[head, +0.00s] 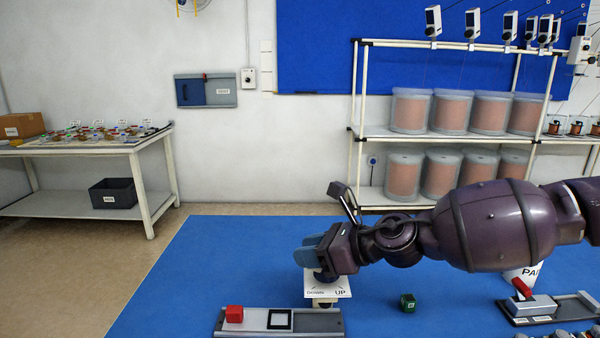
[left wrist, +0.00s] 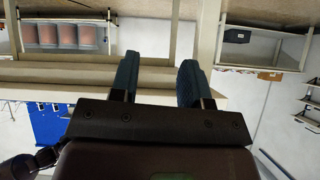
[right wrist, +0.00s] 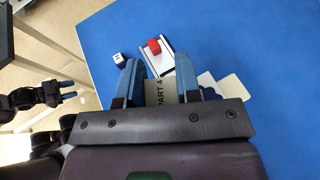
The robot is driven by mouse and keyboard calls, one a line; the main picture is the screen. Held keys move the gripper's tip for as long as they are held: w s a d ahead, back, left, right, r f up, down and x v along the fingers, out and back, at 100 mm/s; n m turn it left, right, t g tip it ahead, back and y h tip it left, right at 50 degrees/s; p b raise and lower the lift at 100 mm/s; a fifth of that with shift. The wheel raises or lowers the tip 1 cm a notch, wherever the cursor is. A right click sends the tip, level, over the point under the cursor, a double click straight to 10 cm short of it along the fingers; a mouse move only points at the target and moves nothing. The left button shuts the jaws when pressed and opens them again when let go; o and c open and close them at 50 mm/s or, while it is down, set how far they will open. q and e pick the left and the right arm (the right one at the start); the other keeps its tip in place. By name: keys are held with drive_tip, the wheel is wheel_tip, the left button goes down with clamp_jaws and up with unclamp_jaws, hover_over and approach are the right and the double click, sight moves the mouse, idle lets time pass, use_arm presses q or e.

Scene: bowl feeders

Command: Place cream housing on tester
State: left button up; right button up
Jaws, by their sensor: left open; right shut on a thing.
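My left gripper (left wrist: 158,80) is open and empty, over no worktop.
A green cube (head: 408,302) sits on the blue mat (head: 190,265), right of the card. A device with a red lever (head: 522,288) stands further right. The mat's left part is clear.

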drive_tip(key=shift+s+d+m+t+h, duration=0.4)
drive_tip(key=shift+d+m+t, duration=0.2)
use_arm(q)
drive_tip(key=shift+t, duration=0.3)
wheel_tip(320, 180, up, 5)
drive_tip(key=p, duration=0.5)
drive_tip(key=shift+s+f+p, duration=0.1)
drive_tip(key=shift+f+p, duration=0.05)
drive_tip(key=shift+p, duration=0.2)
use_arm(e)
drive_tip(key=s+d+f+m+t+h, duration=0.3)
drive_tip(key=s+d+m+h, duration=0.3)
drive_tip(key=s+d, duration=0.3)
drive_tip(key=s+d+f+m+t+h, duration=0.3)
drive_tip(key=s+d+m+t+h, duration=0.1)
drive_tip(key=s+d, duration=0.4)
drive_tip(key=shift+s+d+f+m+h, duration=0.3)
drive_tip(key=shift+s+d+m+h, duration=0.1)
drive_tip(key=shift+m+h, duration=0.6)
